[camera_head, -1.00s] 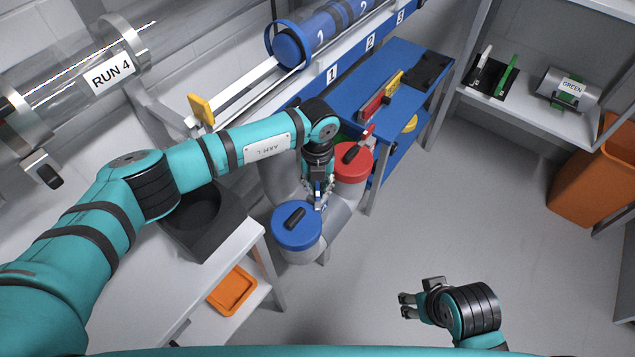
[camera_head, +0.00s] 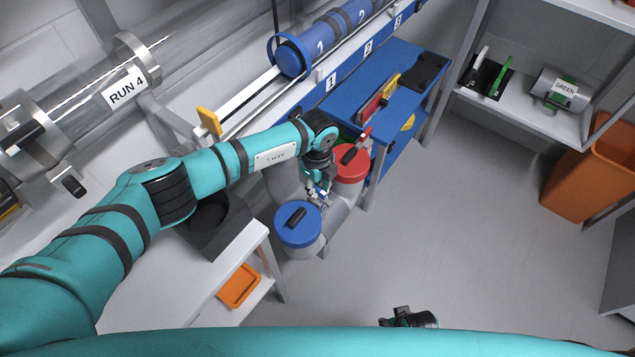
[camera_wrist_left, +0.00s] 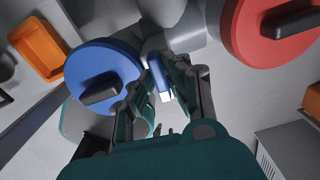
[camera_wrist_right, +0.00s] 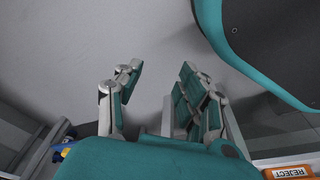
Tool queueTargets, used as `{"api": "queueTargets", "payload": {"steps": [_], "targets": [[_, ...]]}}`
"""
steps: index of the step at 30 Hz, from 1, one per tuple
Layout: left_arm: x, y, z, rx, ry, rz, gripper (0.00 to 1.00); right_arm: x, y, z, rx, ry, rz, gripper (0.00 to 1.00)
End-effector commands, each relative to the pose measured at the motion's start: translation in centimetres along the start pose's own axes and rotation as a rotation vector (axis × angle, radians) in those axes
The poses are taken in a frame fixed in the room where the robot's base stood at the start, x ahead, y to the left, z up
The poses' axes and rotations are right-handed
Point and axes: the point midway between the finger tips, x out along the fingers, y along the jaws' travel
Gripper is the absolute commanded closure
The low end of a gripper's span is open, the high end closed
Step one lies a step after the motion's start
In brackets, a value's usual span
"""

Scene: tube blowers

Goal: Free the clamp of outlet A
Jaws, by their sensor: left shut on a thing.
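My left gripper (camera_head: 319,190) is between a blue-lidded outlet (camera_head: 298,223) and a red-lidded outlet (camera_head: 351,163). In the left wrist view its fingers are shut on a small blue clamp handle (camera_wrist_left: 158,85) with a white end, beside the rim of the blue lid (camera_wrist_left: 105,75). The fingers hide part of this handle, and how it joins the outlet is unclear. I see no letter on either outlet. The red lid (camera_wrist_left: 270,30) lies to the right. My right gripper (camera_wrist_right: 150,90) is open and empty, far from the outlets.
A blue bench (camera_head: 375,85) stands behind the red-lidded outlet. A white table with a black holder (camera_head: 215,225) and an orange tray (camera_head: 239,286) is at left. An orange bin (camera_head: 585,180) and a shelf (camera_head: 530,100) stand at right. The grey floor between is clear.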

Motion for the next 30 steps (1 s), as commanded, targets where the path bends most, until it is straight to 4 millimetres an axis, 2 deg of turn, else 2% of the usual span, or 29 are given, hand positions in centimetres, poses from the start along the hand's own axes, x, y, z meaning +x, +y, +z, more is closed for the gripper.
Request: {"api": "queueTargets", "payload": {"steps": [9,23,24,28,30], "targets": [[-0.1,0.0,0.1,-0.093,-0.003,-0.001,1.0,1.5,-0.1,1.9,-0.003,-0.014,-0.002,0.6],[-0.1,-0.1,0.1,-0.106,-0.002,-0.002,1.0,1.7,-0.1,2.1,-0.004,-0.013,-0.002,0.6],[-0.1,-0.1,0.1,-0.106,-0.002,-0.002,0.83,1.7,-0.1,2.1,-0.004,-0.013,-0.001,0.6],[-0.1,-0.1,0.1,-0.105,-0.001,-0.001,0.66,1.7,-0.1,2.0,-0.004,-0.013,-0.001,0.6],[0.0,0.0,0.1,-0.104,-0.001,-0.001,0.64,1.7,-0.1,2.0,-0.004,-0.013,-0.001,0.6]]}}
